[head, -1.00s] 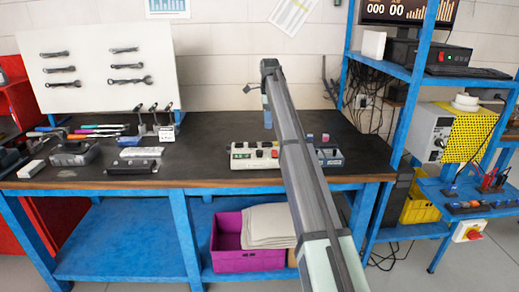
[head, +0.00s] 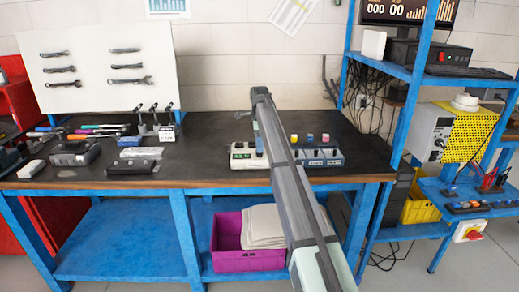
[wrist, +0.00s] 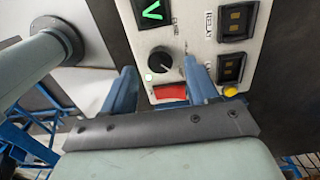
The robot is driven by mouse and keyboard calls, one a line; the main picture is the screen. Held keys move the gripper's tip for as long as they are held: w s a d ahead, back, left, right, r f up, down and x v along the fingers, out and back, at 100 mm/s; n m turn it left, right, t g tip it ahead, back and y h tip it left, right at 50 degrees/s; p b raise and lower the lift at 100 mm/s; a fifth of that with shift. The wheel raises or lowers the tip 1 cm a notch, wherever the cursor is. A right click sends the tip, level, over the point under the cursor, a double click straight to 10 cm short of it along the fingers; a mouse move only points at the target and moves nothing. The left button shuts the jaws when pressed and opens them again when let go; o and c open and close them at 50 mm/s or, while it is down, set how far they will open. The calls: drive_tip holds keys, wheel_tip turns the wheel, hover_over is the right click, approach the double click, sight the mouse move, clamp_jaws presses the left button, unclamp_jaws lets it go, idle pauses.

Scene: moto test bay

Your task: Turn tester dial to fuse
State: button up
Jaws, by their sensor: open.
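The tester (head: 239,163) is a pale box near the front edge of the dark bench, partly hidden by my arm in the head view. In the wrist view its panel (wrist: 198,45) shows a round black dial (wrist: 160,59), a display with a green mark, and label text beside it that seems to read FUSE. The dial's exact setting is too small to tell. My gripper (wrist: 161,84) is open and empty. Its two blue fingers point at the panel, one on either side of the dial's lower area. Contact with the dial cannot be told.
A second box (head: 322,158) stands to the tester's right. Tools and a dark case (head: 134,167) lie at the left of the bench.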

drive_tip(key=shift+f, duration=1.25)
drive_tip(key=shift+c, duration=0.4)
drive_tip(key=c, duration=1)
drive_tip(key=shift+o, duration=0.2)
